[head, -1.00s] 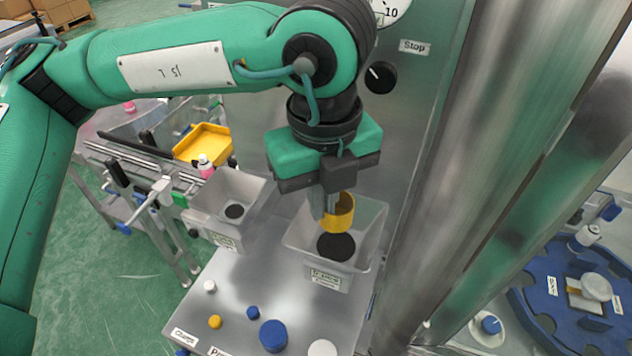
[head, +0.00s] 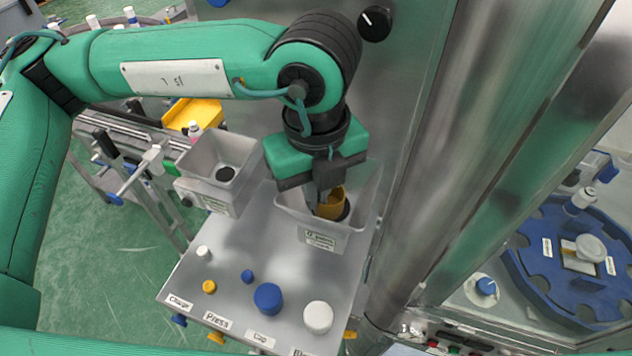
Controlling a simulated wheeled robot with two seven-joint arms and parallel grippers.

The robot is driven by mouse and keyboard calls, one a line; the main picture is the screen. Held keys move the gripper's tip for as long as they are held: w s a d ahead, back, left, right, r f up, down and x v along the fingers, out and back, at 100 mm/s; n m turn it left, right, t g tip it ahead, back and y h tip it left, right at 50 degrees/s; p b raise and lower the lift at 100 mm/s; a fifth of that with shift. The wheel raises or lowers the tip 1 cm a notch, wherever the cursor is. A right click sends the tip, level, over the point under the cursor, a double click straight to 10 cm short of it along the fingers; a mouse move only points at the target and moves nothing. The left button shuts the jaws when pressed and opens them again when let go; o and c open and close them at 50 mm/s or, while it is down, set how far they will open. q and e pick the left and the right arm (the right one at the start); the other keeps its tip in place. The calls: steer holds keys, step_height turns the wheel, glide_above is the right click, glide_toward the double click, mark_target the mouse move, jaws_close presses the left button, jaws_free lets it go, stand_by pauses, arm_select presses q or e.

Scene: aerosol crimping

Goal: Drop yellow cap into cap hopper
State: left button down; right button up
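The yellow cap (head: 331,205) is a short yellow cylinder. It is at the fingertips of my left gripper (head: 319,198), which appears shut on its edge. The cap and fingertips are inside or just over the mouth of a grey hopper (head: 321,236) with a label on its front and a dark round opening in its floor, partly hidden behind the cap. A second grey hopper (head: 218,158) with a dark hole stands to its left. I cannot read the labels well enough to tell which is the cap hopper. My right gripper is not in view.
A metal shelf (head: 228,265) below the hoppers carries a large blue button (head: 268,298), a white one (head: 318,317) and several small knobs. A yellow tray (head: 196,112) lies behind. A metal column (head: 455,150) rises on the right, with a blue rotary table (head: 565,260) beyond.

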arm_select(q)
steer(key=c, duration=1.6)
jaws_free()
steer(key=shift+o, duration=0.2)
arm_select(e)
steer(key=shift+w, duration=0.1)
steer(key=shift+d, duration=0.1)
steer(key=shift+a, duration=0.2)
